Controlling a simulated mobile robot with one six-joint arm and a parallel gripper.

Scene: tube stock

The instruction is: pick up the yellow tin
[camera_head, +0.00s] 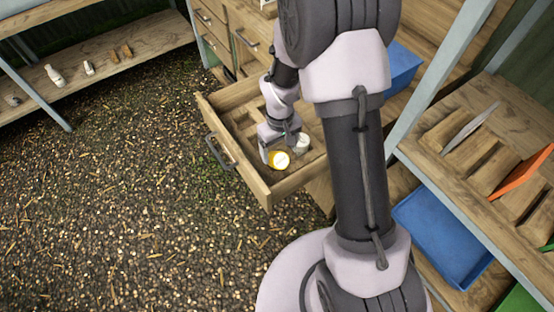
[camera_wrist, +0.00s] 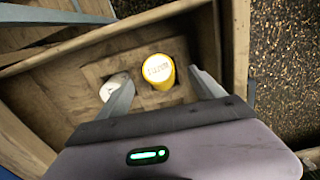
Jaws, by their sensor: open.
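The yellow tin (camera_head: 278,161) with a pale lid stands in the open wooden drawer (camera_head: 262,190). In the wrist view the yellow tin (camera_wrist: 159,72) shows upright in a recess of the drawer, near its right wall. My gripper (camera_head: 272,148) is low over the drawer, beside the tin. In the wrist view my gripper (camera_wrist: 158,85) is open. The tin appears in the gap between the two fingers, nearer the right one. I cannot tell whether any finger touches it. A white round item (camera_wrist: 109,90) lies by the left finger, partly hidden by it.
The drawer walls stand close around my gripper. A blue tray (camera_head: 440,235) and a wooden shelf (camera_head: 490,130) with slots are at the right. A bench (camera_head: 110,65) with small items is at the far left. The gravel floor (camera_head: 120,200) at left is clear.

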